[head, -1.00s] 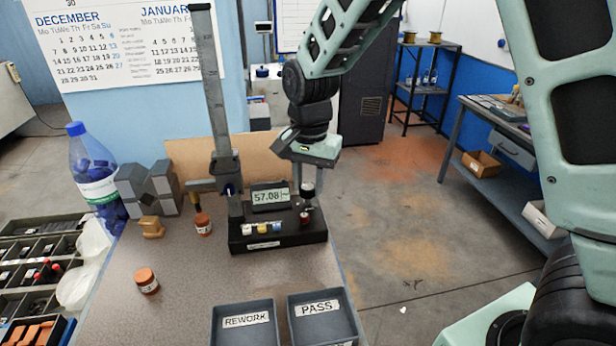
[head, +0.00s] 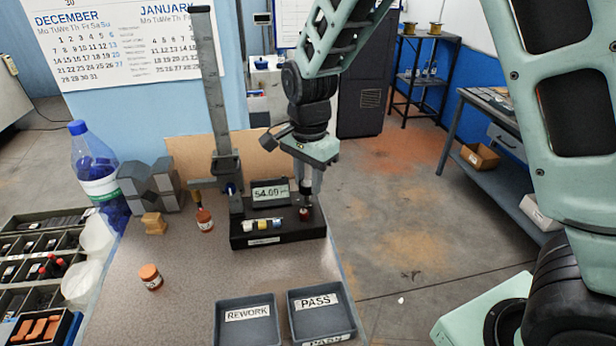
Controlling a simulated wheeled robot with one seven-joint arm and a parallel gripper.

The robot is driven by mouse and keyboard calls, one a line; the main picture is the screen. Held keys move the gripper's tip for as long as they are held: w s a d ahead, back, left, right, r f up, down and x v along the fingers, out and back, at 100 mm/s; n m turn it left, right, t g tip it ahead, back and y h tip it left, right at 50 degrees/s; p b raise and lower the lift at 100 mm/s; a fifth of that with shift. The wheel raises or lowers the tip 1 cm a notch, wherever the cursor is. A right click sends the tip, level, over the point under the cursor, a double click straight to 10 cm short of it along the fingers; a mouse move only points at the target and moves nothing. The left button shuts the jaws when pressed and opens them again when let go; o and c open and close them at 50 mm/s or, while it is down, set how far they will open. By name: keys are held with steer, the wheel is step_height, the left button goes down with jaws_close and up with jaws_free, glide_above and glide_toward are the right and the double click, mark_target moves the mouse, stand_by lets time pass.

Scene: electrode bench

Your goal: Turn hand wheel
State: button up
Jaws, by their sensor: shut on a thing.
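The height gauge (head: 216,100) stands on the bench, with a tall grey column on a black base (head: 265,236). Its display (head: 270,192) reads about 54.0, the last digit unclear. A small dark red hand wheel (head: 305,214) sits at the right end of the base. My gripper (head: 306,197) points straight down over it and is shut on the wheel's top, which the fingers partly hide.
REWORK (head: 232,341) and PASS (head: 345,328) trays lie at the front. Grey blocks (head: 150,186) and a blue bottle (head: 97,165) stand behind left. Floor right of the bench is open.

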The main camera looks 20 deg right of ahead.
mark_target(309, 183)
steer(key=o, duration=0.7)
step_height(309, 183, up, 18)
steer(key=b, duration=0.3)
steer(key=shift+s+f, duration=0.1)
steer(key=shift+f, duration=0.15)
